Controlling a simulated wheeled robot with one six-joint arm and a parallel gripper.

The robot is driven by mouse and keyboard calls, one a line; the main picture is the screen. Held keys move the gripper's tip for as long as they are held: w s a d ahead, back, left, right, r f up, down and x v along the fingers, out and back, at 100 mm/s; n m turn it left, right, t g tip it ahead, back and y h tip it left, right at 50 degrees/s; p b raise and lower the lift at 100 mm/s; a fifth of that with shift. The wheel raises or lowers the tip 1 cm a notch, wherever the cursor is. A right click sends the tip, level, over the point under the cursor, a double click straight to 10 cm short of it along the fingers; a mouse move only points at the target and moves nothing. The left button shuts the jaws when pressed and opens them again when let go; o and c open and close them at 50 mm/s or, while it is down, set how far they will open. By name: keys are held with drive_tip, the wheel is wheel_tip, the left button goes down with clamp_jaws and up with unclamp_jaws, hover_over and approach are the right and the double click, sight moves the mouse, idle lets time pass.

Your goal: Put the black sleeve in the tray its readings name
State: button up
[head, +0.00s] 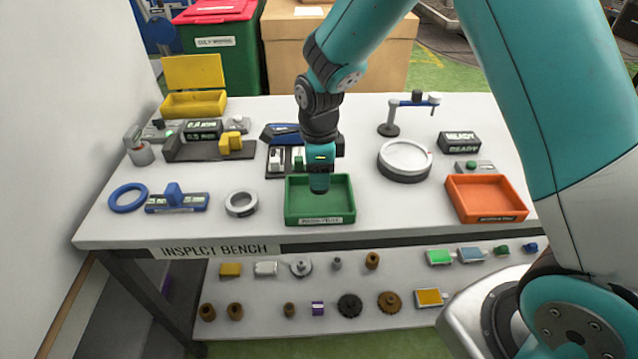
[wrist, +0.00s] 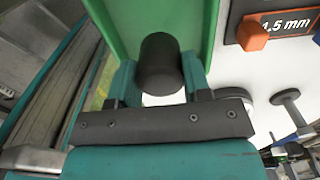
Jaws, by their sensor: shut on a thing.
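My gripper (head: 319,188) reaches down to the green tray (head: 345,212) at the front middle of the bench. Its fingers in the wrist view (wrist: 160,85) are shut on the black sleeve (wrist: 159,62). The sleeve is a dark cylinder between the two teal fingers, with the green tray wall (wrist: 203,25) around it. I cannot tell whether it touches the tray floor. The sleeve is hidden in the head view. The orange tray (head: 485,198) is at the right and the yellow tray (head: 193,103) with a raised lid is at the back left.
A black display (head: 203,130) with readings in mm stands at the left, and one reading READY (head: 460,142) at the right. A round white plate (head: 404,158), a blue ring (head: 128,197) and a grey ring (head: 241,203) lie around. A lower shelf (head: 330,335) holds several small parts.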

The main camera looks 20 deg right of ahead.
drive_tip(key=shift+f, duration=2.1)
drive_tip(key=shift+f, duration=0.1)
drive_tip(key=o, duration=1.1)
